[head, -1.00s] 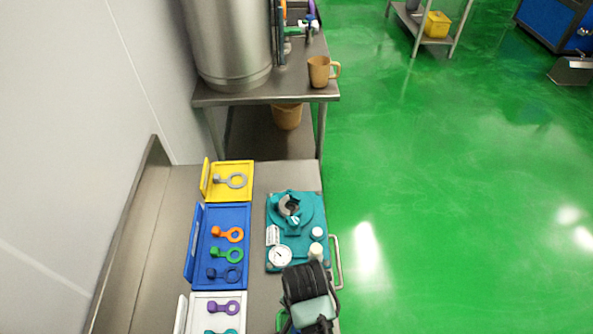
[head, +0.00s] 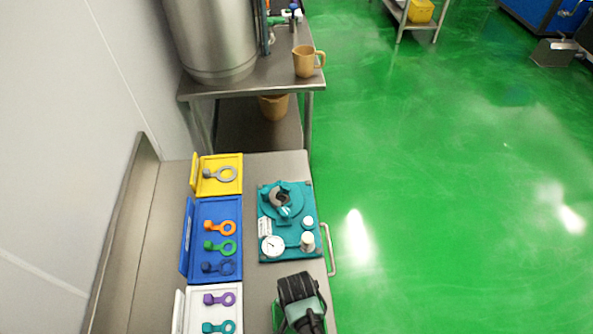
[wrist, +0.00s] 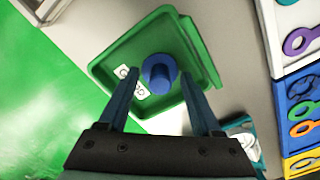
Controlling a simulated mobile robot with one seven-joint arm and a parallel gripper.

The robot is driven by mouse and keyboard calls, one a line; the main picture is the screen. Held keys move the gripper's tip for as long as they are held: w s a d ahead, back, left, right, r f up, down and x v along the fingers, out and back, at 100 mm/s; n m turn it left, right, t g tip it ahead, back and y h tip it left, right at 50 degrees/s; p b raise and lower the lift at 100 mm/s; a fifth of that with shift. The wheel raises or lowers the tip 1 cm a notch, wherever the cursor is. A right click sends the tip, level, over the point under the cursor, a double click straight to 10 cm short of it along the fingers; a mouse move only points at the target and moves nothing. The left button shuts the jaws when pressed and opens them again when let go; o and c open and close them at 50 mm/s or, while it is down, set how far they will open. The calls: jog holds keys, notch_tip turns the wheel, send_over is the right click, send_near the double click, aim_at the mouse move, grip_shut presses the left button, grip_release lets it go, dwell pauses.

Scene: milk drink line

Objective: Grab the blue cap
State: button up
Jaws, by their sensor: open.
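The blue cap (wrist: 159,72) is a short round blue piece with a wider base, standing on a green tray (wrist: 112,70) in the wrist view. My gripper (wrist: 160,78) is open above the tray, with one finger on each side of the cap in the picture. I cannot tell how far the fingertips are above it, and no contact shows. In the head view my gripper and the cap are hidden under my dark wrist; a bit of the green tray (head: 277,318) shows beside it.
A teal fixture with a dial (head: 306,250) stands just beyond my wrist. White (head: 234,328), blue (head: 234,277) and yellow (head: 236,158) trays with ringed pieces line the left of the steel table. A table with a tan jug (head: 304,62) stands behind.

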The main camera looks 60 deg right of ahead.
jog(key=shift+c, duration=0.2)
grip_shut()
jog(key=shift+r, duration=0.15)
dwell(0.3)
